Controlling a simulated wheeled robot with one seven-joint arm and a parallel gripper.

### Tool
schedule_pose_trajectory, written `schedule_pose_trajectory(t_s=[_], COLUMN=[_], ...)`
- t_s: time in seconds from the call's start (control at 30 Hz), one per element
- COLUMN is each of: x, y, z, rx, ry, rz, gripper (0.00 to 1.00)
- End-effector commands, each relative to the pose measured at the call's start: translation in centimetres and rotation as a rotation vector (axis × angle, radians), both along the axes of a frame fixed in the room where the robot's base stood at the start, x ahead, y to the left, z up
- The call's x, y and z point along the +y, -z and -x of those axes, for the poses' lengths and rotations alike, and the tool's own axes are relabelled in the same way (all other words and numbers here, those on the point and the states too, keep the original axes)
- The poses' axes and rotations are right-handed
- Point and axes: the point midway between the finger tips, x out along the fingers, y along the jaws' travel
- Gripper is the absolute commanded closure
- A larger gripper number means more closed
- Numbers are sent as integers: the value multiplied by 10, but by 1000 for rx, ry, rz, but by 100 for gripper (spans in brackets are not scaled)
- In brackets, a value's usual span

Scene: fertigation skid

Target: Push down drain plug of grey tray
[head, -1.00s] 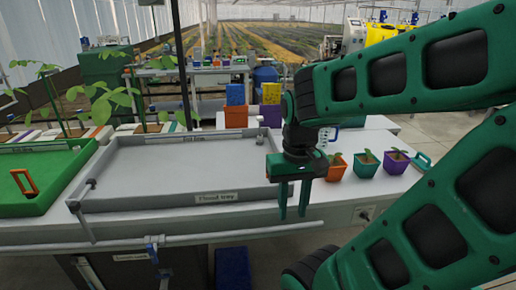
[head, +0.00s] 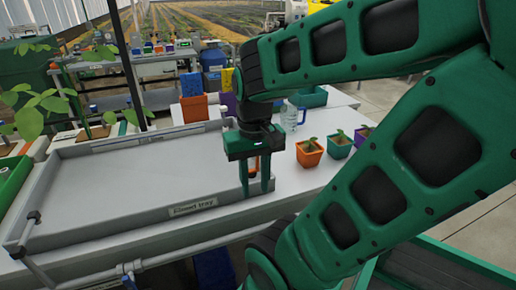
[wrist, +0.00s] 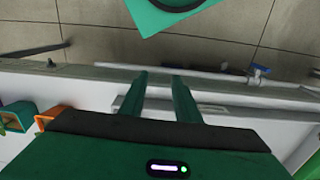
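The grey tray (head: 120,190), labelled "Flood tray", lies on the white bench in the head view. A small dark fitting (head: 34,217) stands at its near left corner; I cannot tell whether it is the drain plug. My gripper (head: 257,190) points down at the tray's right end, fingers apart and nothing between them. In the wrist view my gripper's two fingers (wrist: 158,95) are spread, with the bench edge and a strip of the tray wall beyond them.
Potted seedlings, the nearest in an orange pot (head: 309,153), stand right of my gripper. A clear jug (head: 291,115) is behind them. A green tray (head: 14,180) is at the far left. A pipe (head: 150,262) runs along the bench front. The grey tray's floor looks clear.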

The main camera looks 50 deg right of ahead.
Motion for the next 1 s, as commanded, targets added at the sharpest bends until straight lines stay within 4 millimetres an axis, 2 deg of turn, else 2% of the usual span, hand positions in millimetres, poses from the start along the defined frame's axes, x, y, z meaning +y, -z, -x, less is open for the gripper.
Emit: schedule_pose_trajectory(t_s=[0.27, 0.6, 0.83, 1.0], x=[-29, -68, -87, -93], y=[27, 59, 68, 64], z=[-38, -89, -126, -154], rx=[143, 254, 227, 145], ry=[183, 427, 547, 605], rz=[109, 437, 731, 948], gripper=[71, 71, 71, 71])
